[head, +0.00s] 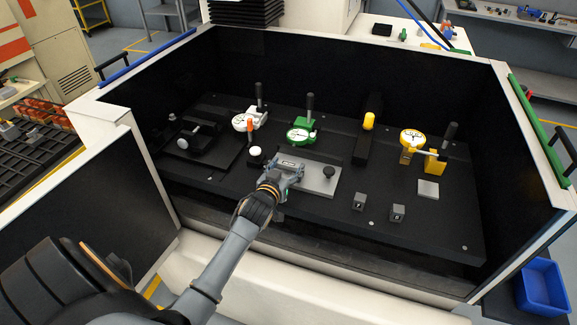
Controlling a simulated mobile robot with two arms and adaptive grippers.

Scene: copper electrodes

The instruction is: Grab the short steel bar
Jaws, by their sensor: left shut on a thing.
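My left gripper (284,172) reaches in from the lower left and is shut on the short steel bar (291,163), a small grey piece with a dark label on its top. The gripper hides part of the bar. The bar is at the left end of a grey steel plate (318,181) with a black knob (329,171); I cannot tell whether the two touch. My right gripper is not in view.
Behind stand a white dial gauge (241,122), a green one (299,134) and a yellow one (412,139). Small grey blocks (359,201) (397,213) and a square plate (428,189) lie to the right. Dark walls enclose the black worktop (430,232). A blue bin (543,288) is outside.

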